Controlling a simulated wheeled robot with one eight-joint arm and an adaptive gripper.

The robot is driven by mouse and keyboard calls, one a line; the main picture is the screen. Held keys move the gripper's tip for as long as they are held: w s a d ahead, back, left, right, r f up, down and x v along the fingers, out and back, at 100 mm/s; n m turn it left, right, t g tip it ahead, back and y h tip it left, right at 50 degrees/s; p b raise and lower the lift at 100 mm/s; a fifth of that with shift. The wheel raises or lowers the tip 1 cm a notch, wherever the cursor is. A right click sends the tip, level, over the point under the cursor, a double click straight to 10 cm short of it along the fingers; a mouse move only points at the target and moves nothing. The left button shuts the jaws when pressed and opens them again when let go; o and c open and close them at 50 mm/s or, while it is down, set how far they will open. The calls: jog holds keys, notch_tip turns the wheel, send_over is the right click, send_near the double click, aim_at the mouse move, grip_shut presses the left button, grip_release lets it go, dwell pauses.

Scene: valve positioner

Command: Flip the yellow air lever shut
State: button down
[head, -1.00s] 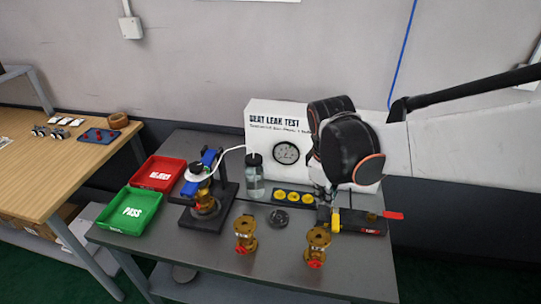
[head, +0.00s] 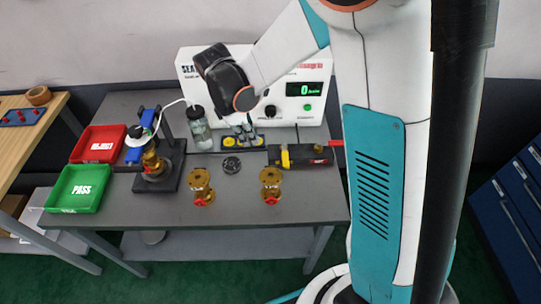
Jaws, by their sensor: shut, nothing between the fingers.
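A black bar-shaped unit (head: 312,156) lies near the right end of the grey bench, with a red handle (head: 337,143) at its right end. A yellow lever-like part (head: 285,157) crosses the unit near its left end; its exact lever position is too small to tell. My gripper (head: 243,135) points down over the black plate with yellow discs (head: 229,142), left of the yellow part and apart from it. Its fingers are small and dark here, shut and holding nothing. The fingertips partly cover the plate.
The seat leak test box (head: 300,88) stands behind, its display reading 0. A bottle (head: 199,130) and a black stand with a brass valve (head: 153,163) are left. Two brass valves (head: 200,187) (head: 271,183) stand in front. Green (head: 77,205) and red trays (head: 97,160) sit at left.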

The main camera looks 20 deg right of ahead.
aim_at(285, 155)
jog(key=b+x, duration=0.4)
jog(key=x, duration=0.6)
jog(key=shift+d+f, duration=0.15)
jog(key=shift+f, duration=0.2)
jog(key=d, duration=0.1)
jog(key=s+d, duration=0.1)
jog(key=d, duration=0.1)
jog(key=shift+s+d+r+b, duration=0.15)
jog(key=shift+d+r+b, duration=0.1)
jog(key=shift+r+b, duration=0.05)
jog(key=shift+d, duration=0.1)
jog(key=shift+s+d, duration=0.1)
